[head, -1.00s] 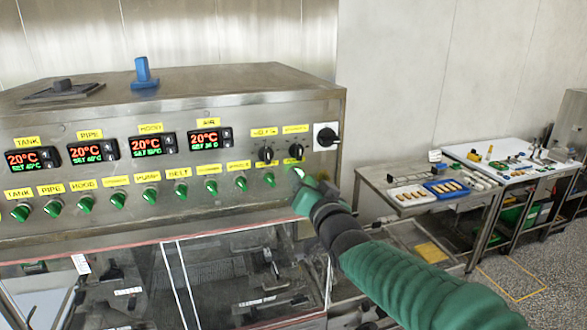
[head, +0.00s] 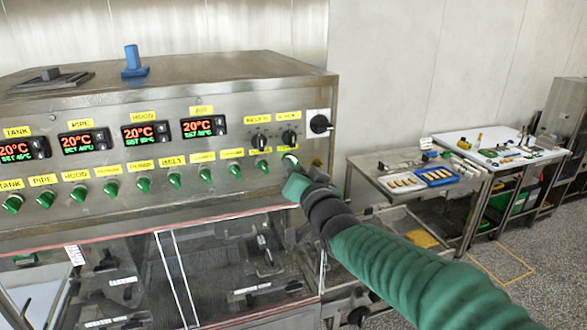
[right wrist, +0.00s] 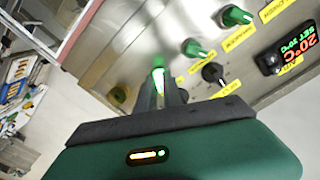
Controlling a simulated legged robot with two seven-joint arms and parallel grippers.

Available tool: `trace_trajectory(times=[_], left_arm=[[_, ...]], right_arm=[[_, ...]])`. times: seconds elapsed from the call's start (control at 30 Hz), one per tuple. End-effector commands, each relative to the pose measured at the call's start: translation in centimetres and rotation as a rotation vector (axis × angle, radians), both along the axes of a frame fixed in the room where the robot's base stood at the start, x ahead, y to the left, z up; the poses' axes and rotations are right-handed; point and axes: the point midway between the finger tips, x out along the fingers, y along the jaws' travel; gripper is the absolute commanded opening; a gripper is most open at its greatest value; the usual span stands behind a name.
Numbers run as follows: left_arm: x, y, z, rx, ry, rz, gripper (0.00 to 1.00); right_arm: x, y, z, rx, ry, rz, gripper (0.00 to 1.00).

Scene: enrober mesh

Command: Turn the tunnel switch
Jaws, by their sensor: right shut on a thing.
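A row of green switch knobs runs along the steel control panel (head: 90,205). At the right end of the lower row is a green switch (head: 290,161), whose face looks bright and pale. Its label is too blurred to read as tunnel. My right gripper (head: 292,175) is shut on this switch, and its body covers the lower part. In the right wrist view the glowing green switch (right wrist: 158,80) shows between the gripper's dark fingers (right wrist: 160,95). My left gripper is not in view.
Two black knobs (head: 260,142) and a black rotary handle (head: 320,124) sit close above the gripper. Red and green temperature displays (head: 147,134) line the panel. Clear covers lie below. A steel table (head: 365,170) with trays stands to the right.

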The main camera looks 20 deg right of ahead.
Motion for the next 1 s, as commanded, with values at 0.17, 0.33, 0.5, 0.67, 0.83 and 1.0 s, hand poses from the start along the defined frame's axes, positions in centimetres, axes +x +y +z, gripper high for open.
trace_trajectory(times=[0.17, 0.33, 0.5, 0.67, 0.83, 1.0], left_arm=[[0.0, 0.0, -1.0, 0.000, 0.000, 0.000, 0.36], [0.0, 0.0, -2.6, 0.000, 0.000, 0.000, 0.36], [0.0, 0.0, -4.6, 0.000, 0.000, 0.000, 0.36], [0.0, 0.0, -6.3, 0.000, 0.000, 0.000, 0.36], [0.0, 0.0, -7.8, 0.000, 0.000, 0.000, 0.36], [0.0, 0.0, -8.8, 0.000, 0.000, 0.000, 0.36]], right_arm=[[0.0, 0.0, 0.0, -0.050, -0.008, 0.000, 0.00], [0.0, 0.0, -0.2, -0.152, -0.014, -0.001, 0.00], [0.0, 0.0, -0.2, -0.293, -0.020, -0.001, 0.00], [-0.1, 0.1, -0.2, -0.446, -0.025, -0.001, 0.00], [-0.1, 0.1, 0.0, -0.608, -0.030, -0.002, 0.00], [-0.1, 0.2, 0.1, -0.758, -0.035, -0.001, 0.00]])
